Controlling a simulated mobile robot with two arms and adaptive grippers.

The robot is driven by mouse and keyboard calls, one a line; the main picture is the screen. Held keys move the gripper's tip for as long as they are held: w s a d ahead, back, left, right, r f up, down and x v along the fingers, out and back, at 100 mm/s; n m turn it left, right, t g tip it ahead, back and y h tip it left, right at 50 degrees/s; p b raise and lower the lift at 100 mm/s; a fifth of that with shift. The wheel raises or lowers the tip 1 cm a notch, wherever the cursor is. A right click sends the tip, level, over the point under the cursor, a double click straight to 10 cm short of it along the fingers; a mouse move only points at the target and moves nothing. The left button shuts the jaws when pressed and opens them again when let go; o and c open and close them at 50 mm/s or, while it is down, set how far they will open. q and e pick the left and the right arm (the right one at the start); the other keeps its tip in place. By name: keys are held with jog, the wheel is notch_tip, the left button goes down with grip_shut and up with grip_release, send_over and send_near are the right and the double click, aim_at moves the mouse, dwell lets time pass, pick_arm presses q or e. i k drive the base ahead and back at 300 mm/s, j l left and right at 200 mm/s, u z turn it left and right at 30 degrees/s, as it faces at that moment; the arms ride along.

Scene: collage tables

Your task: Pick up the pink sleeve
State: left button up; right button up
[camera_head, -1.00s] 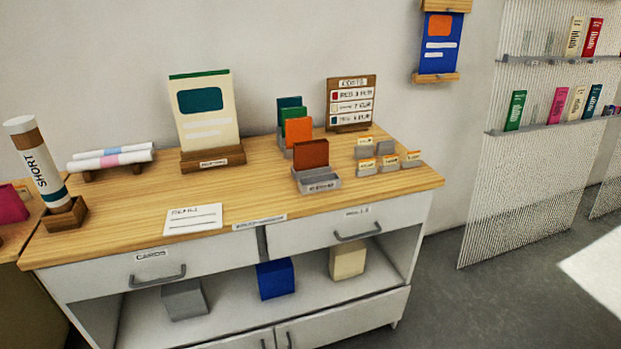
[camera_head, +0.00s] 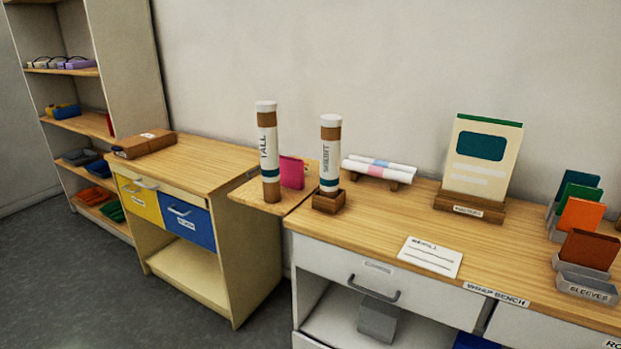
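A pink sleeve-like piece (camera_head: 292,172) stands upright on the small wooden shelf (camera_head: 246,190) between the two benches. It is just right of the tube marked TALL (camera_head: 268,150) and left of the tube marked SHORT (camera_head: 330,160), which stands in a wooden block. The TALL tube stands close to the pink piece's left edge. Neither of my grippers is in view.
A grey holder labelled SLEEVES (camera_head: 587,288) holds a brown-red sleeve (camera_head: 588,249); orange and green ones stand behind it. White rolls (camera_head: 379,170) and a white card (camera_head: 430,256) lie on the bench. Open floor (camera_head: 90,285) lies at left front.

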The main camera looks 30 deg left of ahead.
aim_at(292, 169)
jog(key=i+j+z, duration=0.1)
jog(key=j, duration=1.1)
jog(key=j+z, duration=0.15)
jog(key=j, duration=1.05)
jog(key=j+z, duration=0.1)
jog(key=j, duration=1.15)
jog(key=j+z, duration=0.15)
jog(key=j, duration=1.05)
jog(key=k+j+z, duration=0.1)
jog(key=j, duration=1.1)
